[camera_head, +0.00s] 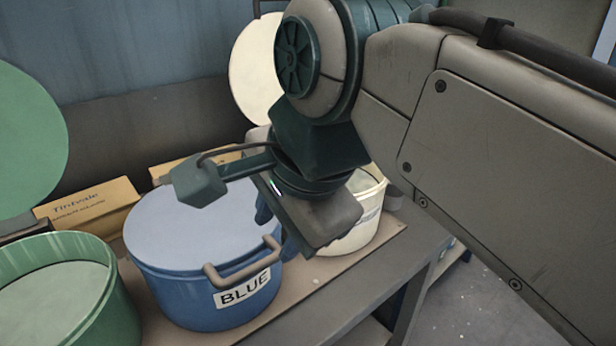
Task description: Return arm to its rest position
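My arm reaches in from the upper right. My gripper (278,233) hangs at its end, above the right rim of the blue pot (185,295). Its two dark blue fingers show apart, with no object visible between them. The fingers overlap the pot's right side in the picture, and I cannot tell whether they touch it. The blue pot has a pale blue round top, a beige side handle (243,270) and a label reading BLUE. My gripper body hides part of the white pot (350,238) behind it.
The pots stand on a workbench (340,285). A green pot (125,315) is at lower left, under an upright green disc (28,140). A cream disc (250,70) stands behind my wrist. Cardboard boxes (88,207) line the wall. Open floor (470,300) is at lower right.

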